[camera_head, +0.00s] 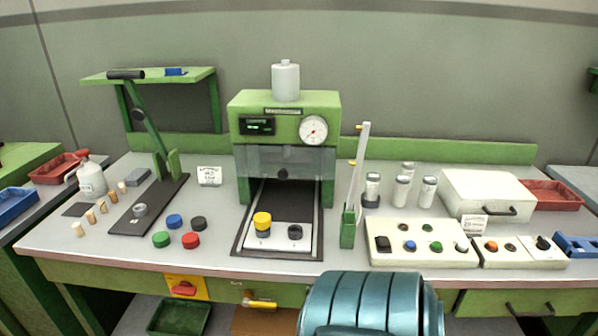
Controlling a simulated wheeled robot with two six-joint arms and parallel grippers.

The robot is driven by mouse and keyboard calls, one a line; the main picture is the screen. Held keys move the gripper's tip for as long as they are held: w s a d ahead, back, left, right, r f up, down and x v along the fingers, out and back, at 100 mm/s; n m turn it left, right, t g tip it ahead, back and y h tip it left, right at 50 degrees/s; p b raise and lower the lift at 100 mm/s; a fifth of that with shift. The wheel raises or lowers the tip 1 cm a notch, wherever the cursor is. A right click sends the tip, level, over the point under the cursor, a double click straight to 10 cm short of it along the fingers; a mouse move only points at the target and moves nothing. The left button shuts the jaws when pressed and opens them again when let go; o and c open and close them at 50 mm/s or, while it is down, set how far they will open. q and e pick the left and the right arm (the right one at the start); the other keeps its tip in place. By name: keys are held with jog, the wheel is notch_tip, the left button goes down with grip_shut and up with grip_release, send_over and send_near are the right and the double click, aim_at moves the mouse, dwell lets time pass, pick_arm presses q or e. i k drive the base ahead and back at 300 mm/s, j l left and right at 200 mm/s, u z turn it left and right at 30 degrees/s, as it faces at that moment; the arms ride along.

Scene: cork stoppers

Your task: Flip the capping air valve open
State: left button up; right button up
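A small valve with a yellow lever (260,304) is on the front of the bench, below the table edge and under the green capping machine (285,105). Its lever lies roughly level, pointing right. I take it to be the capping air valve, but no readable label confirms this. To its left, a red rotary knob (183,288) sits on a yellow plate on the bench front. Neither of my grippers is in view. A teal ribbed part of my own body fills the bottom middle, just right of the yellow lever.
The machine's tray (302,245) holds a yellow-capped piece (262,222). A control panel (380,258) with buttons lies to the right. A lever press (150,140) stands at left, with colored caps and corks near it. A green bin (180,317) sits below the bench.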

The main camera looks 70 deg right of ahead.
aim_at(247, 303)
jog(key=z, duration=1.85)
